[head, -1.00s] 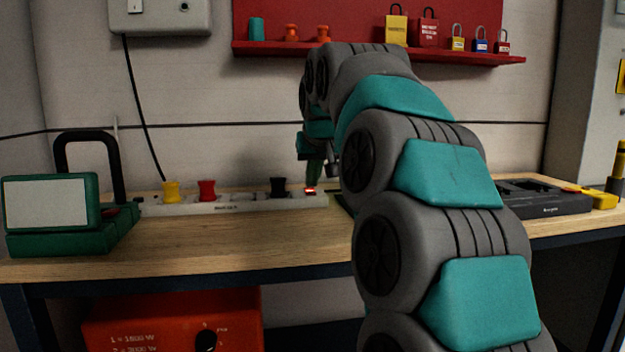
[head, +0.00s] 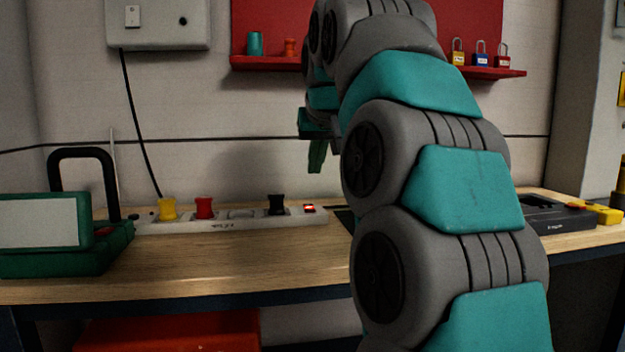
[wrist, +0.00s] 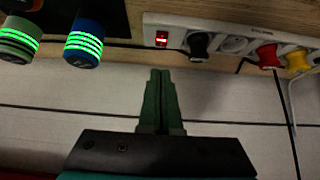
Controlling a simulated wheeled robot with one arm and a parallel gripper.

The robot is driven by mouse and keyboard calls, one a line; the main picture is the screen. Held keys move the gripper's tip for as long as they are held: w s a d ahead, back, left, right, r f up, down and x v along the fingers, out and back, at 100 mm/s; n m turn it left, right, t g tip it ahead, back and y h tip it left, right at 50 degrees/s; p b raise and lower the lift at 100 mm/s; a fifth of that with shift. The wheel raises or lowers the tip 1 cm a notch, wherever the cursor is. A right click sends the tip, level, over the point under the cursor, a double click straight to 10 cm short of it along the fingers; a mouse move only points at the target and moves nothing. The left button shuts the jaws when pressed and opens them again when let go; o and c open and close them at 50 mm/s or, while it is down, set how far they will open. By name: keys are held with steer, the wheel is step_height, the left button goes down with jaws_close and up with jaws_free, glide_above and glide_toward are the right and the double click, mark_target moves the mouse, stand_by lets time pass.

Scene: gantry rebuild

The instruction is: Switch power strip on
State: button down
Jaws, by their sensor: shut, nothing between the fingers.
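The white power strip (head: 240,222) lies along the back of the wooden bench in the head view. Its red rocker switch (head: 309,208) is at the right end and glows. Yellow (head: 168,209), red (head: 204,208) and black (head: 276,204) plugs sit in it, with one bare socket. In the wrist view, the lit switch (wrist: 162,39) is at the strip's left end. My gripper (head: 316,170) is above the switch, clear of the strip. In the wrist view, its green fingers (wrist: 160,75) are together with nothing between them.
A green device with a pale screen (head: 38,222) and a black handle stands at the left. Two cylinders with glowing green rings (wrist: 85,45) show in the wrist view. A red shelf with padlocks (head: 481,55) hangs on the wall. The bench front (head: 230,262) is clear.

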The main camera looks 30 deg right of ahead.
steer(key=v, duration=0.5)
steer(key=shift+s+a+f, duration=0.15)
steer(key=shift+s, duration=0.45)
steer(key=shift+s, duration=0.1)
